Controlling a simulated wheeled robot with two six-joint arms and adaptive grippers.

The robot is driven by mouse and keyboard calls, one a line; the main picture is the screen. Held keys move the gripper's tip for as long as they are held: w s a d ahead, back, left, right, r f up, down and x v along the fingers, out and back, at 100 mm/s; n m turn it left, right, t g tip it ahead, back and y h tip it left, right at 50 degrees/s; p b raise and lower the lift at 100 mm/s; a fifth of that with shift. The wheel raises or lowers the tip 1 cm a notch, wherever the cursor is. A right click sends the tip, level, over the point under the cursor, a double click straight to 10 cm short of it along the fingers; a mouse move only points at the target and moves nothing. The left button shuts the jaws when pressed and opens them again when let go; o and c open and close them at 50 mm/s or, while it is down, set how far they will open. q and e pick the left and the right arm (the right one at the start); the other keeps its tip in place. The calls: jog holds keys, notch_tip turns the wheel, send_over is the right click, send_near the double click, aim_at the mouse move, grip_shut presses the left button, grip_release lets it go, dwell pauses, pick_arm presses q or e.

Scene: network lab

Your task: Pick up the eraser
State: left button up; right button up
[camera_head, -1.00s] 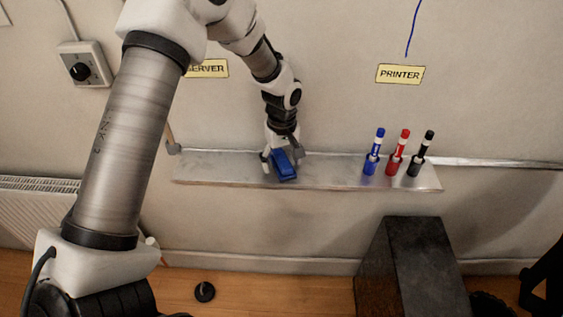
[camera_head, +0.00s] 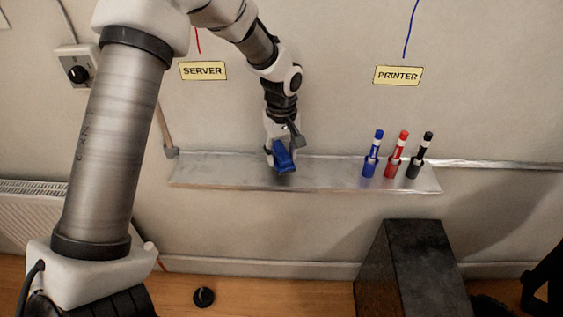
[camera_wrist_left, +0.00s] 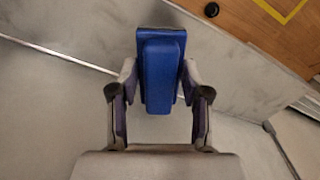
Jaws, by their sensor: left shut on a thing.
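The eraser (camera_head: 284,157) is a blue block. My left gripper (camera_head: 283,150) is shut on it and holds it above the left part of the metal shelf (camera_head: 215,172). In the left wrist view the eraser (camera_wrist_left: 160,70) sits upright in the picture between the two fingers of my left gripper (camera_wrist_left: 158,92), one on each side. Its far end sticks out past the fingertips. My right gripper does not show in any view.
A blue marker (camera_head: 372,158), a red marker (camera_head: 397,156) and a black marker (camera_head: 419,157) stand upright on the shelf's right part. Yellow labels SERVER (camera_head: 203,70) and PRINTER (camera_head: 398,75) are on the wall. A dark box (camera_head: 413,265) stands below the shelf.

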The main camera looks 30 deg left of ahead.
pick_arm(q)
jog(key=s+d+r+b, duration=0.1)
jog(key=s+d, duration=0.3)
jog(key=s, duration=0.3)
jog(key=s+d+b, duration=0.2)
jog(key=s+d, duration=0.2)
jog(key=s, duration=0.3)
notch_tip(320, 180, down, 11)
jog(key=w+d+m, duration=0.2)
jog(key=w, duration=0.1)
jog(key=w+d+f+m, duration=0.2)
jog(key=w+d+m, duration=0.2)
jog(key=w+m, duration=0.4)
jog(key=shift+m, duration=0.4)
jog(key=shift+a+f, duration=0.1)
jog(key=shift+a, duration=0.05)
